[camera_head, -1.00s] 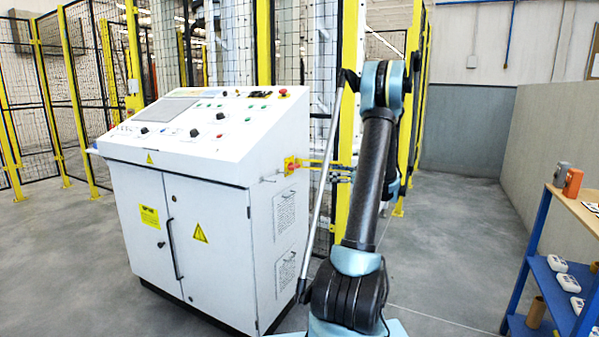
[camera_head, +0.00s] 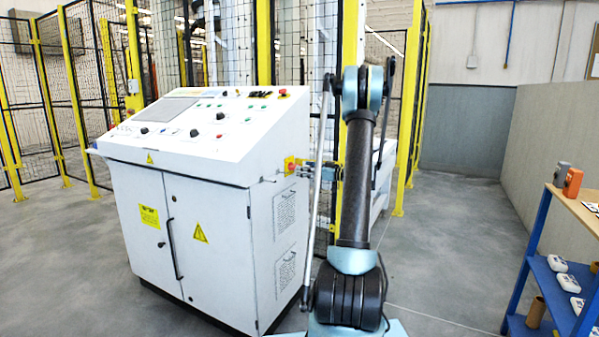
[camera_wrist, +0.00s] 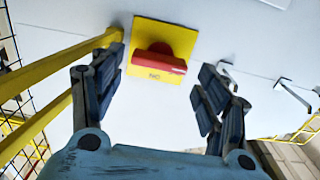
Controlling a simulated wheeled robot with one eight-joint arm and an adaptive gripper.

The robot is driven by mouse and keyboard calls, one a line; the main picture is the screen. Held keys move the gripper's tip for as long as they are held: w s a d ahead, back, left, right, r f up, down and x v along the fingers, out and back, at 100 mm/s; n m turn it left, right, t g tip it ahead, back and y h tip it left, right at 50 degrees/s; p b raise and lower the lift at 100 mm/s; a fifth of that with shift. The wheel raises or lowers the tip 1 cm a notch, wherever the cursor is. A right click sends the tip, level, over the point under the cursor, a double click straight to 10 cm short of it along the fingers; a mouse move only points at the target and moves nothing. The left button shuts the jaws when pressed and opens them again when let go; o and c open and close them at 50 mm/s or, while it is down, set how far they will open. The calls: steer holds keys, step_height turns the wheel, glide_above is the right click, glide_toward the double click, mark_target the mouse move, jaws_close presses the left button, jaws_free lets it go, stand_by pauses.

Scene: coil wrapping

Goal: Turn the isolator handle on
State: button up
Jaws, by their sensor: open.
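The isolator has a red handle (camera_wrist: 160,58) on a square yellow plate (camera_wrist: 182,38), fixed to the white cabinet's side. In the wrist view the handle's bar lies roughly across the picture, slightly tilted, above a small dark marking. In the head view the isolator (camera_head: 290,165) sits high on the cabinet's right side. My gripper (camera_wrist: 165,75) is open and empty, its dark fingers spread to the left and right of the handle. It also shows in the head view (camera_head: 304,170), close to the isolator. I see no contact with the handle, and the remaining gap is hard to judge.
The white control cabinet (camera_head: 215,215) has a sloped panel with buttons and knobs. Small wire handles (camera_wrist: 293,97) stick out beside the plate. Yellow-post mesh fencing (camera_head: 85,110) stands behind. A blue shelf (camera_head: 540,255) is at the right, with open floor between.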

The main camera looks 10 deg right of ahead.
mark_target(294, 167)
steer(key=shift+x, duration=1.7)
steer(key=shift+c, duration=0.5)
steer(key=c, duration=0.7)
